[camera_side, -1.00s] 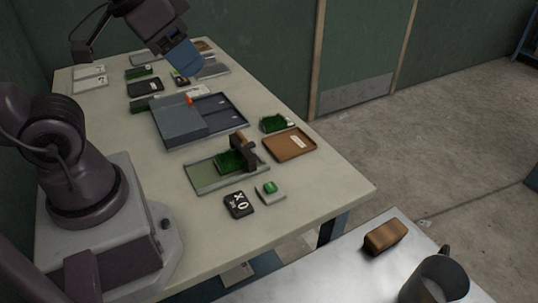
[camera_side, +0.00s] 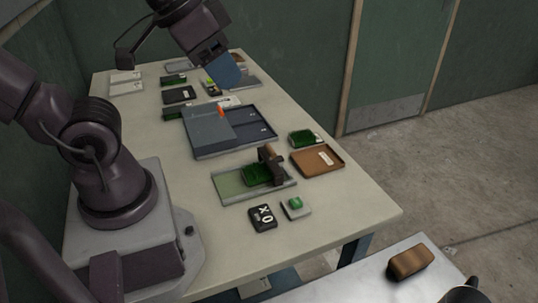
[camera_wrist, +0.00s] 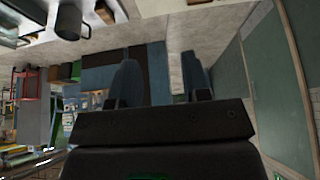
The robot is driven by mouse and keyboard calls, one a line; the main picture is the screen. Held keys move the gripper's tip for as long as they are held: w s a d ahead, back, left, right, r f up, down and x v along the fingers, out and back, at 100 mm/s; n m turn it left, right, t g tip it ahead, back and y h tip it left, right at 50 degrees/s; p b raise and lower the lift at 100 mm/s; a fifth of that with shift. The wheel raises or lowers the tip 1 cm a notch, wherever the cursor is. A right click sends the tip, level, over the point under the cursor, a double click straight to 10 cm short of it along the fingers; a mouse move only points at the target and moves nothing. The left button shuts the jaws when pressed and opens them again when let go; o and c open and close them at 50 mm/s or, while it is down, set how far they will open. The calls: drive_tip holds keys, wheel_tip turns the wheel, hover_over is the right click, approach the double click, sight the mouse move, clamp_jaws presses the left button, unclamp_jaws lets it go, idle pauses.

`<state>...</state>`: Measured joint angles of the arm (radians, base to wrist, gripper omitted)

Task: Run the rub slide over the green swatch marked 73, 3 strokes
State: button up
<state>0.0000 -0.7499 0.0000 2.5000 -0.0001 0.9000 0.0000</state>
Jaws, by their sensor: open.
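A rub slide with a brown wooden handle and dark bracket (camera_side: 270,163) stands at the right end of a pale green tray (camera_side: 229,188). A dark green swatch (camera_side: 255,176) lies in that tray beside the slide. Another green swatch (camera_side: 303,139) lies behind the brown tray, and more lie at the back (camera_side: 173,81) and left of the blue-grey box (camera_side: 172,113). No swatch number is legible. My gripper (camera_side: 226,72) hangs above the back of the table, away from the slide. In the wrist view its blue fingers (camera_wrist: 160,85) are apart with nothing between them.
A blue-grey box and tray (camera_side: 209,131) fill the table's middle, an orange piece on top. A brown tray (camera_side: 330,163), a black "X0" box (camera_side: 262,218) and a grey block with a green button (camera_side: 296,208) surround the slide.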

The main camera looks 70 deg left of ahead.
idle(0.3)
drive_tip(key=n+g, duration=0.8)
drive_tip(key=n, duration=1)
approach(271, 148)
drive_tip(key=x, duration=0.9)
drive_tip(key=shift+a, duration=0.1)
clamp_jaws()
